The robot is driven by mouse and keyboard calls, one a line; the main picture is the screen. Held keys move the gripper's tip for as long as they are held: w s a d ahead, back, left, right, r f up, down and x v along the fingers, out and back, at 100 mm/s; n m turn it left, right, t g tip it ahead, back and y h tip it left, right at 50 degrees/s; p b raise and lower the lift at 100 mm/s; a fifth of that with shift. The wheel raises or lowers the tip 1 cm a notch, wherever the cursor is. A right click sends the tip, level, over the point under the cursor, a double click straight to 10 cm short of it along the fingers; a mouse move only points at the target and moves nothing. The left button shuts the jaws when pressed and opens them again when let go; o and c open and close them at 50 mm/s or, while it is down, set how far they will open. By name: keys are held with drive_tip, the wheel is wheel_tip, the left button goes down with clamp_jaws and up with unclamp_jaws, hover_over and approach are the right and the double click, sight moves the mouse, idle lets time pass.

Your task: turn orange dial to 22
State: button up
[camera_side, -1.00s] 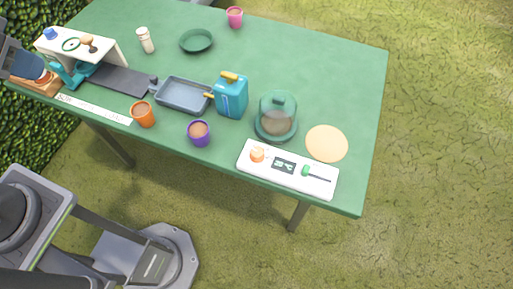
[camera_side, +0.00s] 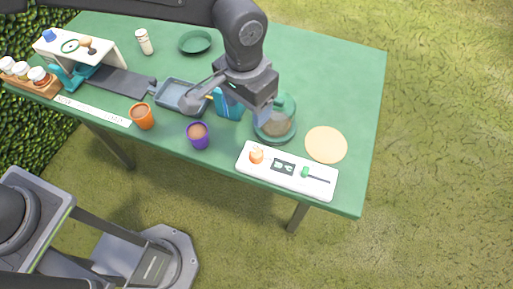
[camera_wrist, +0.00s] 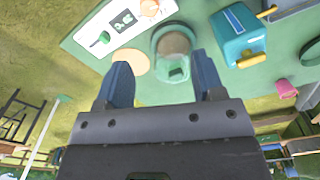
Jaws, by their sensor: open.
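The orange dial (camera_side: 257,155) sits at the left end of a white control panel (camera_side: 247,172) on the table's near right edge. The panel has a dark display (camera_side: 283,168) in its middle, too small to read surely, and a green lever (camera_side: 306,172) at its right. In the wrist view the dial (camera_wrist: 150,8) is near the top edge, partly cut off, on the white panel (camera_wrist: 84,33). My gripper (camera_wrist: 160,82) is open and empty, its two blue fingers apart.
A purple pot (camera_side: 198,137) and an orange pot (camera_side: 142,118) stand left of the panel. A flat tan disc (camera_side: 326,145) lies behind the panel's right end.

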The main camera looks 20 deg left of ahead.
sight(256, 152)
drive_tip(key=f, duration=0.5)
drive_tip(key=d+f, duration=0.1)
drive_tip(key=f, duration=0.4)
drive_tip(key=d+f, duration=0.1)
drive_tip(key=f, duration=0.5)
drive_tip(key=shift+s, duration=0.25)
drive_tip(key=c, duration=0.9)
